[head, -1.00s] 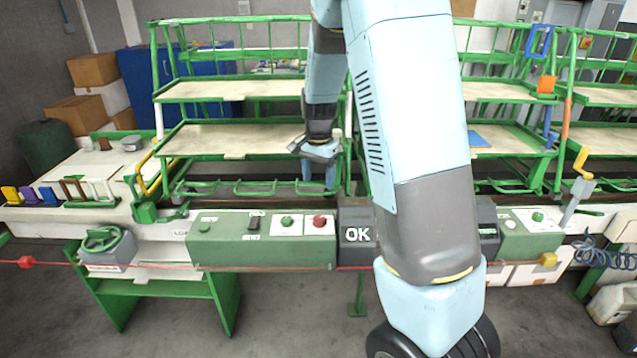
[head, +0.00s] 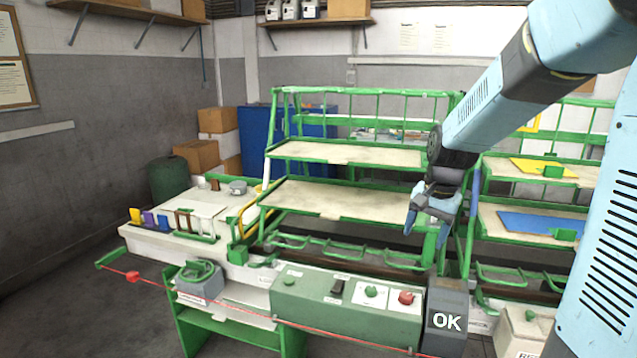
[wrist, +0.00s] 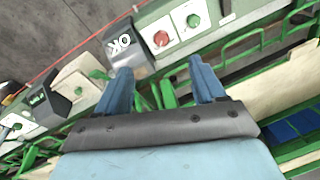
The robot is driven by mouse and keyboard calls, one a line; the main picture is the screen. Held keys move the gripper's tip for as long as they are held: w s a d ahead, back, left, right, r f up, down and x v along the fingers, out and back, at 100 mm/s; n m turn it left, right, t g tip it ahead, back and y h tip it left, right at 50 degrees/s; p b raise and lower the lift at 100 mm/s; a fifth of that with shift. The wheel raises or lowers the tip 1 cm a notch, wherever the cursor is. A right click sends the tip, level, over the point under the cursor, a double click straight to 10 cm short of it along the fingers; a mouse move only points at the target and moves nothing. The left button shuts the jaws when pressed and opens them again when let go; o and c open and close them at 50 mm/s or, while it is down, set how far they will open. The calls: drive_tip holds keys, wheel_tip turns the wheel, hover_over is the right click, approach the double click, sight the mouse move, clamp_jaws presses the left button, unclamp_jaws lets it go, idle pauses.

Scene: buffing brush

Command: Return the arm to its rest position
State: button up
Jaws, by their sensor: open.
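My gripper (head: 430,222) hangs in front of the green shelf rack in the head view, above the dark box marked OK (head: 446,320). Its blue fingers point down and are spread apart with nothing between them. In the wrist view my gripper (wrist: 166,88) also shows two separated blue fingers, with the OK box (wrist: 128,45) beyond them. My light-blue arm reaches in from the upper right of the head view and is bent at the elbow.
The green rack (head: 345,155) stands close behind my gripper. A green control panel (head: 345,302) with buttons lies below and left. A red cord (head: 250,316) runs along the front. Blue (head: 540,226) and yellow (head: 540,167) sheets lie on the right shelves. Floor at far left is clear.

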drive_tip(key=s+r+n+t, duration=0.2)
drive_tip(key=s+r, duration=0.3)
drive_tip(key=s, duration=0.5)
drive_tip(key=s+a+r+n+t+h, duration=0.1)
drive_tip(key=s+r+n, duration=0.3)
drive_tip(key=s, duration=0.7)
drive_tip(key=shift+r+n+t, duration=0.35)
drive_tip(key=shift+n+t, duration=0.05)
